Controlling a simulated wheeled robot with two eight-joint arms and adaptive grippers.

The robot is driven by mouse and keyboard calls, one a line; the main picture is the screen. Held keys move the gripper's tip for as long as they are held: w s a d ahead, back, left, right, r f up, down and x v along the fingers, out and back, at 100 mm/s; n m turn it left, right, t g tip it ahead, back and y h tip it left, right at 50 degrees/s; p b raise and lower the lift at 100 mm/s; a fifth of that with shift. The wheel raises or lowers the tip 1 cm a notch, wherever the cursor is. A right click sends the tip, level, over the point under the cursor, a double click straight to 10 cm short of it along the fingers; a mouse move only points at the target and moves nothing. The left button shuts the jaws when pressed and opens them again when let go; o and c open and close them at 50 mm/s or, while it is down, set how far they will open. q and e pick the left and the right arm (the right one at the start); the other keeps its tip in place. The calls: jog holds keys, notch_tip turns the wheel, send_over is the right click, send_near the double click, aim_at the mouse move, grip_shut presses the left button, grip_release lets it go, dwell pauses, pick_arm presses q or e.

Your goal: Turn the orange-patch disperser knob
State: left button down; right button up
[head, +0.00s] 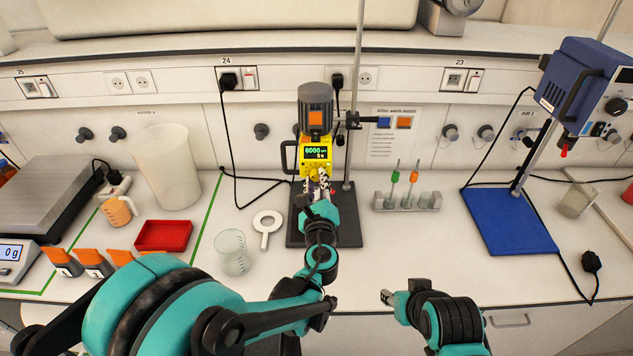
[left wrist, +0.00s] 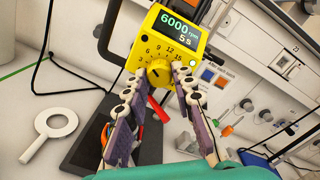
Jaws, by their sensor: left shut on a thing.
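The disperser (head: 316,110) has a grey motor with an orange patch (head: 315,118) and a yellow front. Its display (left wrist: 183,28) reads 6000 rpm and 5 s. Below the display is the yellow knob (left wrist: 158,72) with a dark pointer mark and a number scale around it. My left gripper (head: 317,183) reaches the lower front of the yellow housing. In the left wrist view its two fingers are on either side of the knob, shut on it. In the head view the fingers hide the knob. My right gripper (head: 388,297) is low at the bench's front edge, away from the disperser.
A clear beaker (head: 232,252) and a white ring tool (head: 266,228) lie left of the dark stand base (head: 347,228). A tube rack (head: 407,201) stands to the right. A blue device (head: 580,90) with a blue base plate is farther right. The bench between the rack and front edge is clear.

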pick_arm(q)
jog(key=n+b, duration=0.1)
jog(key=n, duration=0.4)
jog(key=shift+n, duration=0.3)
jog(key=n+b, duration=0.1)
jog(key=n, duration=0.5)
jog(key=shift+r+b, duration=0.1)
jog(key=shift+b, duration=0.2)
dwell(0.4)
jog(key=c, duration=1.3)
grip_release()
jog(key=shift+o, duration=0.2)
